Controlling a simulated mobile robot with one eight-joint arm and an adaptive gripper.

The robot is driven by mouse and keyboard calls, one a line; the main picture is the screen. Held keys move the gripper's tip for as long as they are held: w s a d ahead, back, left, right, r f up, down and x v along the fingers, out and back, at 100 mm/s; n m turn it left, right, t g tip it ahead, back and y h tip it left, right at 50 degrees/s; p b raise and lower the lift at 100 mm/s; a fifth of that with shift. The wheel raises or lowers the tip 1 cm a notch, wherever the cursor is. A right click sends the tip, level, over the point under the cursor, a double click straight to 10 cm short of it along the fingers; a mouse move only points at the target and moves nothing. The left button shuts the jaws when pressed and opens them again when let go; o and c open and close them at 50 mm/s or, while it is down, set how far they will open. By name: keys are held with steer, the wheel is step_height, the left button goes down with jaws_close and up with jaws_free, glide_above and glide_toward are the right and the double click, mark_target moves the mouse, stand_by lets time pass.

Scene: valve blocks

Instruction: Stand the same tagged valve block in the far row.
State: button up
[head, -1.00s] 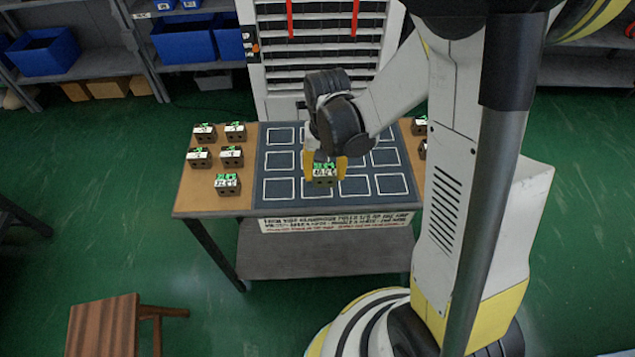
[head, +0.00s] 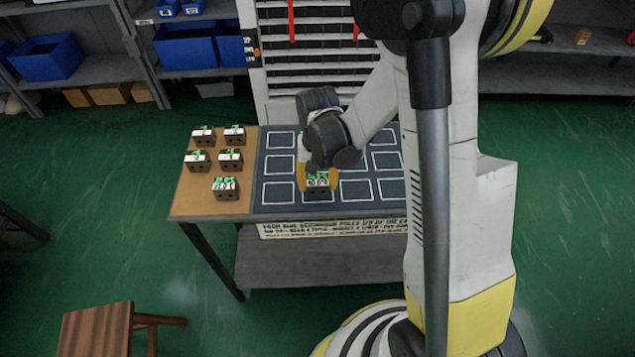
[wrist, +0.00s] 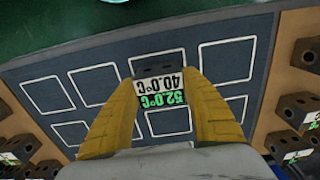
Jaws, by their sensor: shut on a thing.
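My gripper (head: 317,180) has yellow fingers and is shut on a dark valve block (head: 318,193) with a green and white tag. In the head view the block is over the front row of the dark mat (head: 262,202), in the second outlined square from the left. In the wrist view the block (wrist: 155,68) sits between the two fingers (wrist: 160,100), and its tag reads 52.0°C and 40.0°C. I cannot tell whether the block touches the mat. The far-row squares at left (head: 281,142) look empty; my arm hides part of that row.
Several tagged blocks (head: 226,188) stand on the table's brown left part (head: 190,207). More blocks (wrist: 294,108) stand on the other brown side in the wrist view. A slatted cabinet (head: 310,60) is behind the table, and a wooden stool (head: 95,335) is at front left.

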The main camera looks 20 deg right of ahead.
steer(key=o, duration=1.4)
steer(key=shift+c, duration=0.2)
step_height(320, 180, up, 12)
steer(key=p, duration=0.5)
step_height(320, 180, up, 10)
steer(key=n+t, duration=0.1)
steer(key=t, duration=0.2)
glide_above(318, 180)
steer(key=s, duration=0.5)
steer(key=s+r+n+t, duration=0.2)
steer(key=s+r+t, duration=0.2)
steer(key=s, duration=0.3)
steer(key=shift+s+r+n, duration=0.3)
